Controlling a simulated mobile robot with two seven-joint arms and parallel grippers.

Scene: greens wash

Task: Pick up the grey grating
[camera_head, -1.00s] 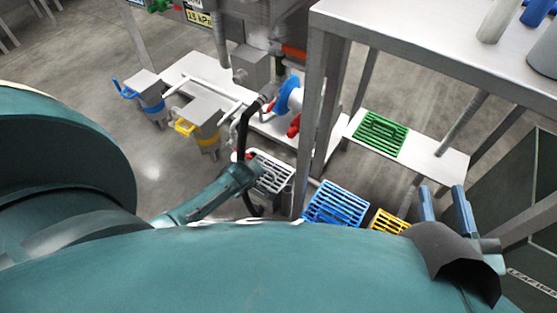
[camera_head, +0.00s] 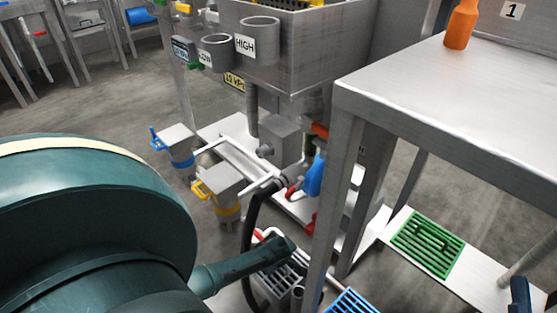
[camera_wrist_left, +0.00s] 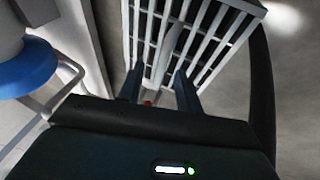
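The grey grating (camera_head: 282,279) is a slatted light-grey panel low at the bottom centre of the head view, partly hidden behind my left arm. In the left wrist view the grating (camera_wrist_left: 225,45) fills the upper middle, its bars running away from me. My left gripper (camera_wrist_left: 160,88) has its two dark fingers apart, with grating bars visible between and beyond them. I cannot tell whether they touch it. In the head view its fingertips are hard to make out. Of my right gripper, only a dark blue finger (camera_head: 520,294) shows at the lower right edge.
A green grating (camera_head: 428,243) lies on a low shelf at right, and a blue grating (camera_head: 350,303) shows at the bottom. A steel table leg (camera_head: 335,200) stands right of the grey grating. A black hose (camera_head: 249,235) hangs close by. Yellow-handled (camera_head: 225,190) and blue-handled canisters stand behind.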

